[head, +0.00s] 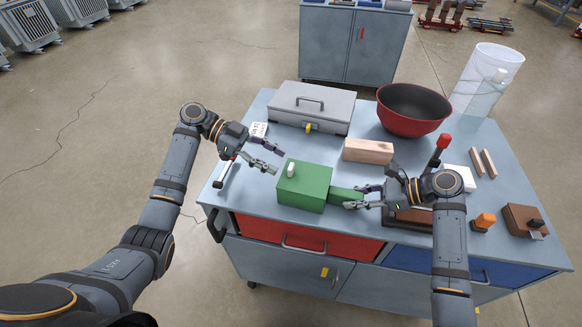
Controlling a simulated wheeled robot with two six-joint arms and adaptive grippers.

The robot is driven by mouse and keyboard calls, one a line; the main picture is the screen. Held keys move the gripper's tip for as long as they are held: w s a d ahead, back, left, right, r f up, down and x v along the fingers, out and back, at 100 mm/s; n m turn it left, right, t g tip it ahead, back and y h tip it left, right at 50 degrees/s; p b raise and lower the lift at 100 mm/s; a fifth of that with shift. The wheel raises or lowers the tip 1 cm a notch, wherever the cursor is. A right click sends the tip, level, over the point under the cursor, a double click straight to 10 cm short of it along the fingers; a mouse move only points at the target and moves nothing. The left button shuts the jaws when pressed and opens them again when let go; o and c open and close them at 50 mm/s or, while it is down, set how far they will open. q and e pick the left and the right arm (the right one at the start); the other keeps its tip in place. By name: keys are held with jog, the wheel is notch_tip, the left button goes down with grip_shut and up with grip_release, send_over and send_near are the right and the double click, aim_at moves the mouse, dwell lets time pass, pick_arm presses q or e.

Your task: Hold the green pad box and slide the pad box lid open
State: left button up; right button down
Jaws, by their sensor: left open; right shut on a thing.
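The green pad box (303,190) stands near the front edge of the workbench, left of its middle. A small white knob (291,170) is on its top at the left. A lower green part (342,195) sticks out on the box's right side; whether it is the lid or part of the body I cannot tell. My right gripper (356,197) is shut on this green part. My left gripper (279,162) is open and empty, just above and left of the box, with its fingertips near the knob. The inside of the box is not visible.
A grey case (312,103) and a red bowl (413,110) stand behind the box. A wooden block (368,151) is behind my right gripper. A brown block with a black knob (524,222) and an orange-topped item (484,221) are at the right.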

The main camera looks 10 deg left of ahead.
aim_at(291, 166)
pick_arm(q)
jog(key=x, duration=0.5)
jog(key=shift+d+f, duration=0.15)
jog(key=shift+d, duration=0.25)
jog(key=shift+c, duration=0.3)
grip_shut()
